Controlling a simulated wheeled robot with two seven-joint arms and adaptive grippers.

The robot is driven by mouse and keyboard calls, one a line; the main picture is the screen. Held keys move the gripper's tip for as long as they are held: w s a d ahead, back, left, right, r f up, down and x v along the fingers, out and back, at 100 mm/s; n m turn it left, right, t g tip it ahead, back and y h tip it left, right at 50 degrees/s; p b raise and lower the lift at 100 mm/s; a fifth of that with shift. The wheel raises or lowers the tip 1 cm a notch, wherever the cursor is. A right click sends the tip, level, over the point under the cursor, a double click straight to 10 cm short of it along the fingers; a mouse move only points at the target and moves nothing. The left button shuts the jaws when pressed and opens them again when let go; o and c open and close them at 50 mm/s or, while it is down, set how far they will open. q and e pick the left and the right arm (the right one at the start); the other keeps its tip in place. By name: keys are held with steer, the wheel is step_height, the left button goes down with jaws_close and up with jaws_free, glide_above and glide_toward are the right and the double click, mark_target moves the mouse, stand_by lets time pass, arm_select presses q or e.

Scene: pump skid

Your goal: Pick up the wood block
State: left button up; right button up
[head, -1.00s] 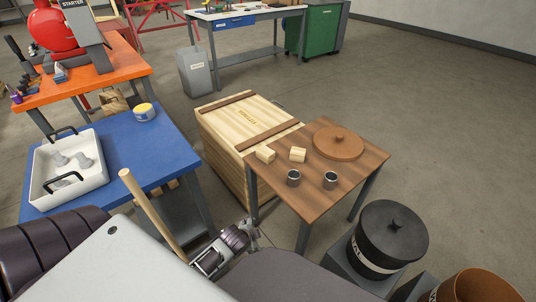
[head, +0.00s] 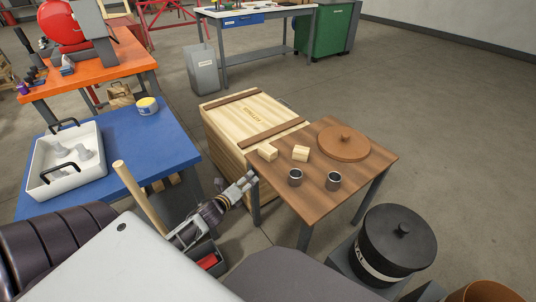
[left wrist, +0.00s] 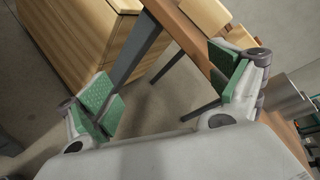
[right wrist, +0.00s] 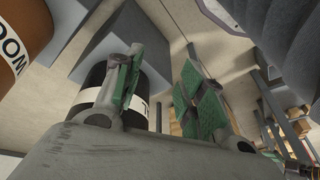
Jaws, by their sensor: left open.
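Two small pale wood blocks lie on the small brown table (head: 320,205) in the head view: a left block (head: 267,152) near the table's left edge and a right block (head: 301,153) beside it. My left gripper (head: 246,183) is open and empty, just off the table's left edge, below and left of the blocks. In the left wrist view its green-padded fingers (left wrist: 168,88) are wide apart, with a pale wood piece (left wrist: 204,14) beyond the right finger. My right gripper (right wrist: 160,88) shows only in the right wrist view, its fingers apart with nothing held.
Two metal cups (head: 295,177) and a round brown lid (head: 341,143) share the table. A large wooden crate (head: 222,128) stands behind it. A black lidded bin (head: 395,246) is to the right. A blue table (head: 165,130) with a white tray (head: 88,172) is at left.

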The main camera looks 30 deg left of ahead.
mark_target(263, 151)
arm_select(q)
step_height(263, 151, up, 7)
steer(key=w+a+m+t+h+b, duration=0.1)
steer(key=m+h, duration=0.4)
steer(key=m, duration=0.9)
steer(key=shift+w+a+t+b, duration=0.3)
steer(key=shift+w+a+t, duration=0.25)
steer(key=shift+t, duration=0.45)
arm_select(e)
steer(key=shift+a+r, duration=0.3)
steer(key=shift+r, duration=0.45)
arm_select(q)
steer(key=shift+b+x, duration=0.8)
steer(key=shift+x, duration=3.35)
arm_select(e)
steer(key=shift+t+y, duration=0.6)
steer(key=f, duration=0.2)
steer(key=a+f, duration=0.1)
steer(key=f, duration=0.1)
steer(key=shift+w+a+f, duration=0.15)
steer(key=shift+f, duration=0.15)
steer(key=shift+w+r, duration=0.2)
arm_select(q)
steer(key=shift+w, duration=0.15)
